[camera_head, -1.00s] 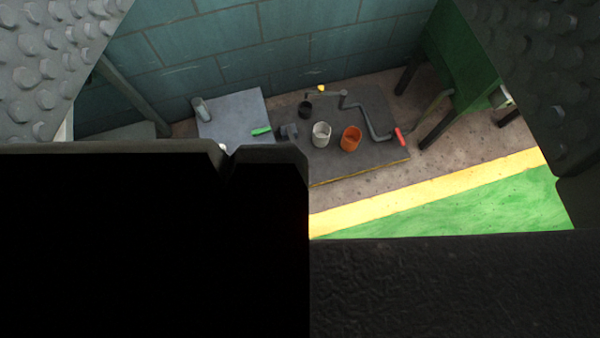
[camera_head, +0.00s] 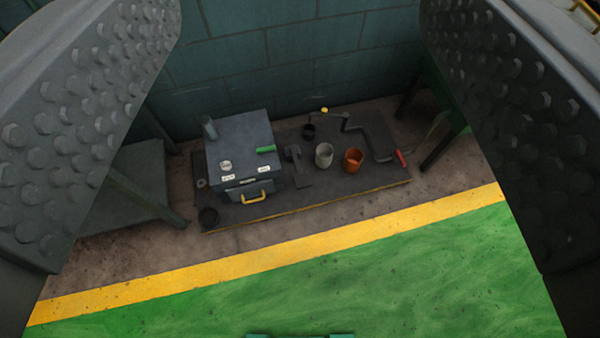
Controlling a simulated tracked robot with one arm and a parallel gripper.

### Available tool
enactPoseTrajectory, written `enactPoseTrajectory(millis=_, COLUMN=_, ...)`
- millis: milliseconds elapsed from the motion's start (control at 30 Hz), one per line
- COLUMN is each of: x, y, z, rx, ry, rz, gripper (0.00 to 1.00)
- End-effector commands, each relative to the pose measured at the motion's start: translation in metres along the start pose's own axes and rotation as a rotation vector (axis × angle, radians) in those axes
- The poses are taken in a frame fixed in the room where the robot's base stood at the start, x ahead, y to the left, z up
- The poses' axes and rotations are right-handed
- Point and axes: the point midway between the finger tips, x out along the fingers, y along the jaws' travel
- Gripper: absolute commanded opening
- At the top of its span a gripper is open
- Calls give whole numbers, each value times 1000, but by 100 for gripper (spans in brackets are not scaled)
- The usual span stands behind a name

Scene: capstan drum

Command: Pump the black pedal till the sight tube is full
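My gripper (camera_head: 302,130) is open and empty, its two studded grey fingers at the left and right edges. The machine, a dark grey box (camera_head: 240,142) with a yellow handle (camera_head: 254,197), stands beyond them on a dark plate. A black pedal-like part (camera_head: 297,165) sits just right of the box. A short grey tube (camera_head: 209,128) stands at the box's upper left; I cannot tell if it is the sight tube, and its level cannot be read. A green lever (camera_head: 266,149) lies at the box's right edge. My gripper appears well apart from all of these.
A white cup (camera_head: 324,155), an orange cup (camera_head: 353,160), a black cup (camera_head: 309,131) and a red-handled crank (camera_head: 401,157) are on the plate (camera_head: 340,192). A teal wall (camera_head: 300,50) rises behind. The green floor (camera_head: 330,275) in front is clear.

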Motion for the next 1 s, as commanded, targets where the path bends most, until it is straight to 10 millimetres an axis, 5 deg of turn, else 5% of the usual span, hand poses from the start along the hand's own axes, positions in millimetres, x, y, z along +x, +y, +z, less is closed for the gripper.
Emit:
enactPoseTrajectory(millis=33, x=0, y=0, z=0, rx=0, ry=0, rz=0, gripper=47)
enactPoseTrajectory(millis=200, x=0, y=0, z=0, rx=0, ry=0, rz=0, gripper=0)
enactPoseTrajectory(millis=1000, x=0, y=0, z=0, rx=0, ry=0, rz=0, gripper=0)
